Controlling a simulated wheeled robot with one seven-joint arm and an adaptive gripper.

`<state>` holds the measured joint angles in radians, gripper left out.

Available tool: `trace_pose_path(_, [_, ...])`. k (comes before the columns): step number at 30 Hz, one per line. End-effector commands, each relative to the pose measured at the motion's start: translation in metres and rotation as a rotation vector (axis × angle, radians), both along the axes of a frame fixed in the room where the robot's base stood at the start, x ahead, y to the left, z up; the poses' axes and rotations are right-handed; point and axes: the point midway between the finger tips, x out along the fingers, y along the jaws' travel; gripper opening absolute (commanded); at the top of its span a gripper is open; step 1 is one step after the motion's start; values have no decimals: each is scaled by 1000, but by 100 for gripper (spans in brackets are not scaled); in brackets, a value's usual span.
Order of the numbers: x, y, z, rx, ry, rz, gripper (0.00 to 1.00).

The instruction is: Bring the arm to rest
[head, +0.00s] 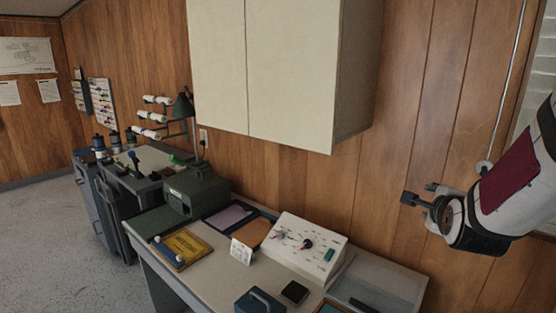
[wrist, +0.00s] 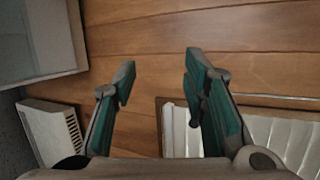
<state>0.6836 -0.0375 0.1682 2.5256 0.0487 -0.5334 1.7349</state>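My arm reaches in from the right edge in the head view, in front of the wood-panelled wall. My gripper (head: 420,193) points left, raised well above the desk (head: 200,240) and apart from everything on it. In the wrist view my gripper (wrist: 157,85) has its two fingers spread with a wide gap between them. Nothing is between the fingers; only wall planks show there.
A cream wall cabinet (head: 262,70) hangs left of my gripper. A window blind (head: 540,70) is at the right.

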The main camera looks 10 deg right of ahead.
Motion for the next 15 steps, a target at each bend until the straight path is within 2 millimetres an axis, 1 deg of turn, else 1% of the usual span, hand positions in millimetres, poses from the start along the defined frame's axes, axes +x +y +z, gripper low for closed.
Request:
trace_pose_path(1, [0,24,6,-72,88,87,40])
trace_pose_path(2, [-3,37,6,-115,147,141,40])
trace_pose_path(3, [-7,54,6,-174,224,213,40])
trace_pose_path(5, [-16,78,7,-263,332,327,40])
trace_pose_path(6, [-23,94,7,-323,401,406,40])
trace_pose_path(8, [-36,117,8,-413,498,528,40])
trace_pose_path(9, [-46,132,8,-475,558,612,40])
trace_pose_path(11, [-64,153,9,-568,644,745,40])
trace_pose_path(12, [-77,166,9,-629,695,835,40])
trace_pose_path(14, [-98,184,9,-725,766,977,40])
trace_pose_path(15, [-113,195,9,-787,808,1072,40])
